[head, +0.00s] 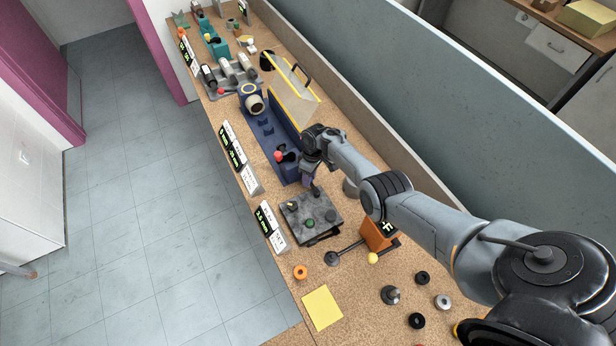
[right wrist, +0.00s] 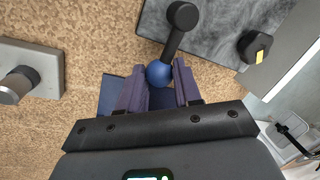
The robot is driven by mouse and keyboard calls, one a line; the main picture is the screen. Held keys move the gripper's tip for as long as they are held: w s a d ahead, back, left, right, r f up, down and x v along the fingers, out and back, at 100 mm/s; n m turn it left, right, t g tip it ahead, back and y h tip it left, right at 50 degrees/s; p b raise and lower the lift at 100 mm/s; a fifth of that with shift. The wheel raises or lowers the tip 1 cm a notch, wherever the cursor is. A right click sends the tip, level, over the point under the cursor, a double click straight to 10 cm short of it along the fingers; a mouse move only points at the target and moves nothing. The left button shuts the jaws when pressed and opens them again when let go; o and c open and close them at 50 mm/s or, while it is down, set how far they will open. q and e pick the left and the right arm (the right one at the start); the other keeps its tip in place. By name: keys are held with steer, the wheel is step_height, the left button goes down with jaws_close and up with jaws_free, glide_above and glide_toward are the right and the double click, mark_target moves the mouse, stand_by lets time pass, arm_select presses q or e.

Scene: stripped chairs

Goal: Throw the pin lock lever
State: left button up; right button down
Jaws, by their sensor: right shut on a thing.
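My right gripper (head: 308,182) reaches down at the far edge of a dark grey plate fixture (head: 322,205). In the right wrist view my right gripper (right wrist: 160,72) has its two purple fingers around a blue ball (right wrist: 158,74) at the end of a short dark lever (right wrist: 173,40). The lever runs up to a round black hub over the grey plate (right wrist: 222,20). I take this to be the pin lock lever; no label on it is readable. In the head view the blue ball is hidden by the gripper. My left gripper is not in view.
A blue machine base (head: 267,135) with a red knob (head: 278,155) stands beyond the gripper. An orange block (head: 376,235) is to the right of the plate. Labels line the left bench edge; a yellow sheet (head: 322,308), an orange ring (head: 300,272) and black rings lie nearer.

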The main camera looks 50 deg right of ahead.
stand_by(0.5)
steer(key=c, duration=0.8)
jaws_free()
steer(key=shift+s, duration=0.1)
steer(key=shift+d+r, duration=0.1)
steer(key=shift+r, duration=0.4)
steer(key=shift+w+d+r+p, duration=0.1)
steer(key=shift+d+r+p, duration=0.2)
steer(key=shift+r+p, duration=0.85)
steer(key=shift+w+d+r+p, duration=0.2)
steer(key=shift+d+r, duration=0.1)
steer(key=shift+r, duration=1.75)
steer(key=shift+w+d+r+p, duration=0.1)
steer(key=shift+d+r+p, duration=0.2)
steer(key=shift+r+p, duration=0.85)
steer(key=shift+s+r+b, duration=0.1)
steer(key=shift+r+b, duration=0.3)
steer(key=shift+b, duration=0.05)
